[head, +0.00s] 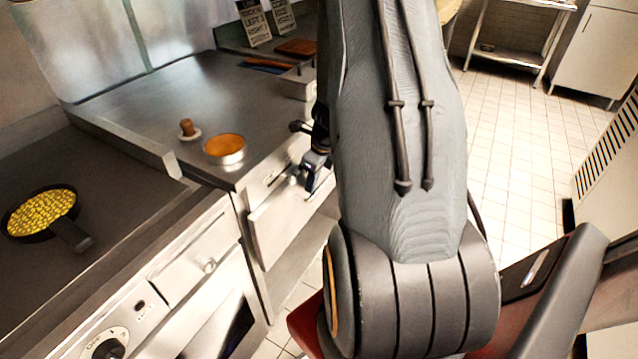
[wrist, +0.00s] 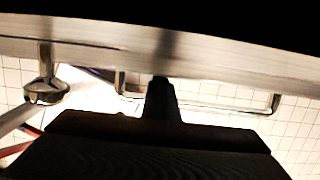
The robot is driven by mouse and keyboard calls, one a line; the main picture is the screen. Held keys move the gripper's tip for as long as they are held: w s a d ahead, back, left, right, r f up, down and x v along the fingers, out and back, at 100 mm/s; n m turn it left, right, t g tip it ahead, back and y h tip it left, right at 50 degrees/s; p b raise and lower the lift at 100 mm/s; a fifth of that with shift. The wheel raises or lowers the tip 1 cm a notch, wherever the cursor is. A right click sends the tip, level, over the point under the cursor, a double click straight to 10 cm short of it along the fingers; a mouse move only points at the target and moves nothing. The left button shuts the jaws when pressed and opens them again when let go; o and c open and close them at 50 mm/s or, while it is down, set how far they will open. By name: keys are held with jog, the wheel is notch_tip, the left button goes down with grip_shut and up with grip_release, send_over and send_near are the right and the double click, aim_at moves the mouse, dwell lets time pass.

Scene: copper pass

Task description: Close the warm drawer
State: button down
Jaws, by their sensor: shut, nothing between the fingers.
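A steel drawer (head: 283,222) sits under the counter left of my arm in the head view, and its front stands out from the counter face. I cannot tell for sure that it is the warm drawer. My gripper (head: 316,172) is at the drawer's upper right part, mostly hidden by my arm. In the wrist view my gripper (wrist: 161,88) is shut and empty, its dark tip against or just short of a pale metal front edge (wrist: 220,58). A bar handle (wrist: 205,105) runs below that edge on both sides of the fingers. Contact is unclear.
A round metal knob (wrist: 45,92) sticks out at left in the wrist view. The counter holds an orange-topped tin (head: 224,149) and a small wooden-handled item (head: 187,130). A pan (head: 42,213) is on the stove. Tiled floor (head: 515,110) is open at right.

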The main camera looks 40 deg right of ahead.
jog(key=shift+w+a+p, duration=0.3)
jog(key=shift+w, duration=0.55)
jog(key=shift+w+r, duration=0.1)
jog(key=shift+r, duration=0.05)
jog(key=shift+r+p, duration=0.65)
jog(key=shift+p, duration=0.1)
jog(key=s+p+v, duration=0.1)
jog(key=p+v, duration=0.7)
jog(key=p, duration=0.1)
jog(key=shift+r, duration=0.2)
jog(key=shift+s+d, duration=0.15)
